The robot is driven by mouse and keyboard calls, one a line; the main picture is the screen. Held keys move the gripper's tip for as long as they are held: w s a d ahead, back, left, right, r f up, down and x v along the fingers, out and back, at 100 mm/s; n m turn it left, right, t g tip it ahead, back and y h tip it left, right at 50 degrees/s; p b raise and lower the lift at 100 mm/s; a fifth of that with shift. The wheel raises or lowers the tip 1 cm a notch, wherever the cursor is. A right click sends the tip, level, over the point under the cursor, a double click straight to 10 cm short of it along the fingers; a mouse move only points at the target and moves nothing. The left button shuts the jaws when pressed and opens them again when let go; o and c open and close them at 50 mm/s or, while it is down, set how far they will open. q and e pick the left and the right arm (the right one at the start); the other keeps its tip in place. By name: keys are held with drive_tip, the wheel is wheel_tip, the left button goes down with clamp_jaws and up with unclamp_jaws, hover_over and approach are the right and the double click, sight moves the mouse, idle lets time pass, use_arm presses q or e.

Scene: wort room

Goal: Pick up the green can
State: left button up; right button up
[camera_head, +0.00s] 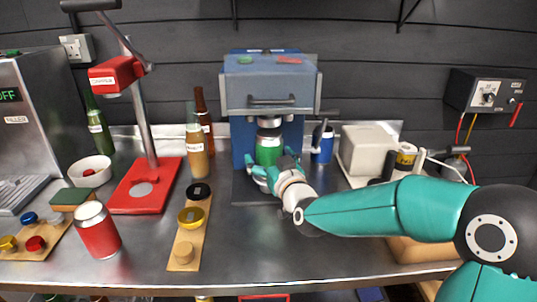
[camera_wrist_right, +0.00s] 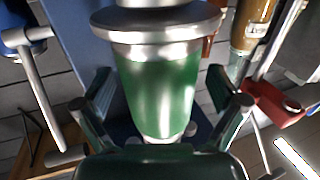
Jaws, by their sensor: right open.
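The green can (camera_head: 268,150) stands upright in the bay of the blue machine (camera_head: 238,130), below its silver head. In the right wrist view the green can (camera_wrist_right: 158,92) fills the middle, with a silver part over its top. My right gripper (camera_head: 272,172) is at the front of the can, low down. In the wrist view its fingers (camera_wrist_right: 160,100) are spread, one on each side of the can. I cannot tell whether they touch it. My left gripper is not in view.
A red-and-silver can (camera_head: 98,235) stands at the front left. A wooden strip (camera_head: 183,250) with lids lies left of the machine. Bottles (camera_head: 196,150) and a red capper stand (camera_head: 146,185) are behind it. The front middle counter (camera_head: 260,245) is clear.

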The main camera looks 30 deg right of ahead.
drive_tip(key=c, duration=1.5)
drive_tip(key=shift+r, duration=0.1)
drive_tip(key=shift+c, duration=0.5)
